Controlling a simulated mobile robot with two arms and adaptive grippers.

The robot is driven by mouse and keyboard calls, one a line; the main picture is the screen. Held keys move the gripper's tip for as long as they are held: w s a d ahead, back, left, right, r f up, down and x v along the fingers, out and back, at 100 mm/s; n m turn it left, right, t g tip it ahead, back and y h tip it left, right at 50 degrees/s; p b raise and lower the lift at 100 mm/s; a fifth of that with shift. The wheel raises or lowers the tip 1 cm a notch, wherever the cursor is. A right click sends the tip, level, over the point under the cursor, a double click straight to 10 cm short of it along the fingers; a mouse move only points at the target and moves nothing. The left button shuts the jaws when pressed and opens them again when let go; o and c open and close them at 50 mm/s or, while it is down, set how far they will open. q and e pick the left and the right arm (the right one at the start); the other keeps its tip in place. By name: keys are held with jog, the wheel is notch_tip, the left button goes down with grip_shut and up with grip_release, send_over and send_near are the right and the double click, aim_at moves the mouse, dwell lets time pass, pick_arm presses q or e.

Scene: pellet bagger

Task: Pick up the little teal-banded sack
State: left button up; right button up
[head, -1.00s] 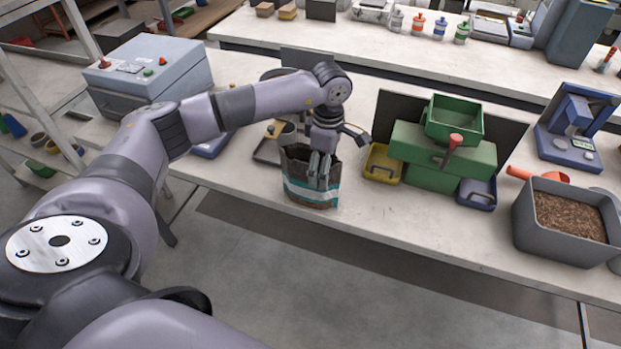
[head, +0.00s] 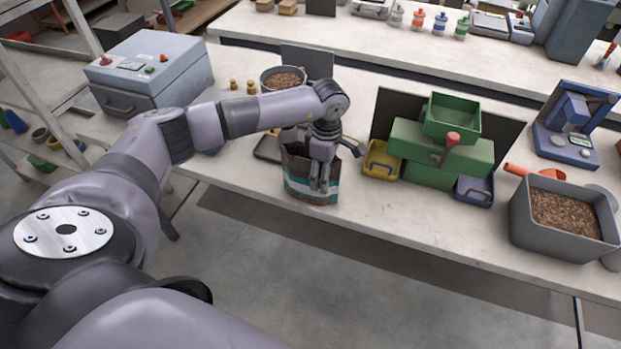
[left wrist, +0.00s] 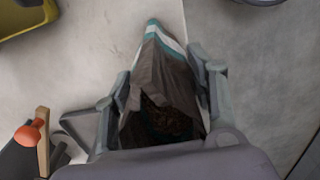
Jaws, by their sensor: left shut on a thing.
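The little sack (head: 309,184) is dark brown with a teal and white band. It stands at the front edge of the bench in the head view, its top open. My left gripper (head: 320,176) reaches down over it from above and covers part of its front. In the left wrist view the sack (left wrist: 165,75) is between the two fingers of the left gripper (left wrist: 164,85), with brown pellets showing inside its mouth. The fingers are shut on the sack. I cannot tell whether its base touches the bench. My right gripper is not in view.
Right of the sack stands a green machine (head: 440,150) with a yellow tray (head: 381,160) and a blue tray (head: 474,190). A grey bin of pellets (head: 565,217) is at the right. A grey-blue box machine (head: 152,72) stands at the left. The bench front between sack and bin is clear.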

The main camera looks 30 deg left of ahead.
pick_arm(q)
jog(key=c, duration=0.9)
jog(key=shift+c, duration=0.4)
jog(key=shift+r, duration=0.15)
